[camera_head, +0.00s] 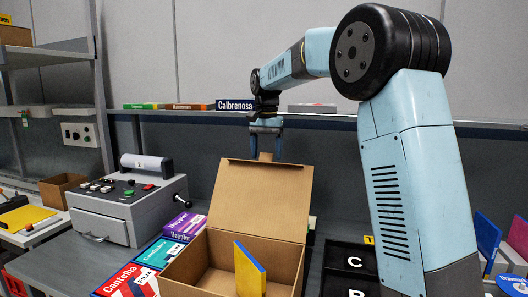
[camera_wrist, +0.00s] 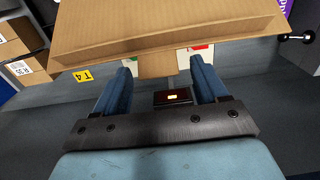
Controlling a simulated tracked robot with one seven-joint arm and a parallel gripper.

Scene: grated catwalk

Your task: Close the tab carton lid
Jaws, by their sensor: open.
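The brown tab carton (camera_head: 212,262) stands on the bench with its lid (camera_head: 262,200) raised, leaning slightly back. A small tab (camera_head: 266,157) sticks up from the lid's top edge. A blue-and-yellow flat item (camera_head: 249,270) stands in the carton. My gripper (camera_head: 265,155) is above the lid's top edge, fingers open and pointing down, one on each side of the tab. In the wrist view, the lid (camera_wrist: 165,35) crosses the top and the tab (camera_wrist: 158,66) lies between the open fingers (camera_wrist: 162,68). Whether a finger touches the tab I cannot tell.
A grey machine (camera_head: 125,208) with a handle stands left of the carton. Boxes labelled Doppler (camera_head: 186,226), Film (camera_head: 150,253) and Cantella (camera_head: 128,282) lie beside it. A black lettered tray (camera_head: 348,262) is at right. A shelf ledge (camera_head: 170,110) with boxes runs behind.

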